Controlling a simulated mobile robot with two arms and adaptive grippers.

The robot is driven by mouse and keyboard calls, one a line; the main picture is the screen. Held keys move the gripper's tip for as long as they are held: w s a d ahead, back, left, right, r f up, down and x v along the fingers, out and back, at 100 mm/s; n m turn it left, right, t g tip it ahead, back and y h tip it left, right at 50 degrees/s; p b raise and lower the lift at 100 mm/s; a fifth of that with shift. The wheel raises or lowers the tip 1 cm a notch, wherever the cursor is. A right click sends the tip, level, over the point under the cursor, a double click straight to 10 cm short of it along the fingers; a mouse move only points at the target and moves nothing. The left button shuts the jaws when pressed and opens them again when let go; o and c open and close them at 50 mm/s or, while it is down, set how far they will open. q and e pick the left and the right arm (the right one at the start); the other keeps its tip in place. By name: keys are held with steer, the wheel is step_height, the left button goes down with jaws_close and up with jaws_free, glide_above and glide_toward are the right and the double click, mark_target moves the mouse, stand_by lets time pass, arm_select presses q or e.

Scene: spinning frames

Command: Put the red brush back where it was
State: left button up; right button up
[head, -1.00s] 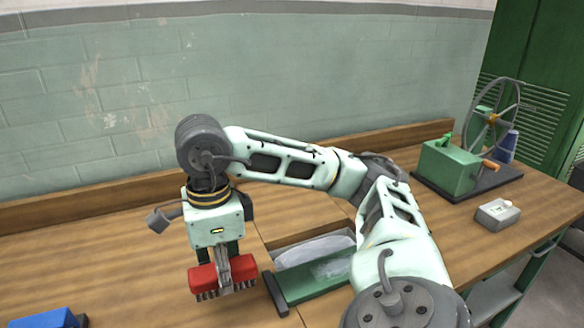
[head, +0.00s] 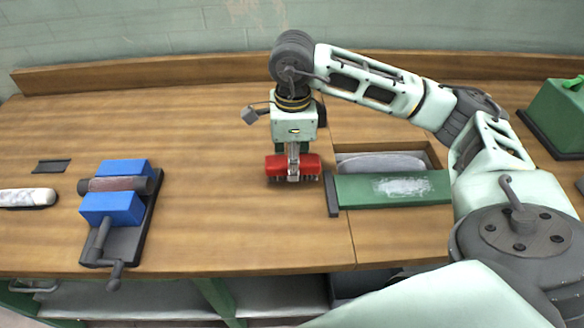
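The red brush (head: 275,164) is a red block with dark bristles pointing down. My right gripper (head: 293,172), on the arm coming in from the right, is shut on the middle of the brush. The brush looks level and is over the wooden table (head: 210,200), left of a green box. I cannot tell whether its bristles touch the table. My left gripper is not in view. No marked place for the brush can be made out for certain.
A cranked device with blue blocks (head: 112,206) stands at left. The table between device and brush is clear.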

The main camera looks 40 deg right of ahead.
steer(key=shift+w+f, duration=0.2)
step_height(320, 180, down, 3)
steer(key=shift+f+p, duration=0.15)
steer(key=shift+p, duration=0.35)
steer(key=shift+f, duration=0.3)
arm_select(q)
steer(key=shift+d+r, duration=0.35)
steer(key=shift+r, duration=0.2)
arm_select(e)
steer(key=shift+f, duration=0.15)
steer(key=o, duration=1)
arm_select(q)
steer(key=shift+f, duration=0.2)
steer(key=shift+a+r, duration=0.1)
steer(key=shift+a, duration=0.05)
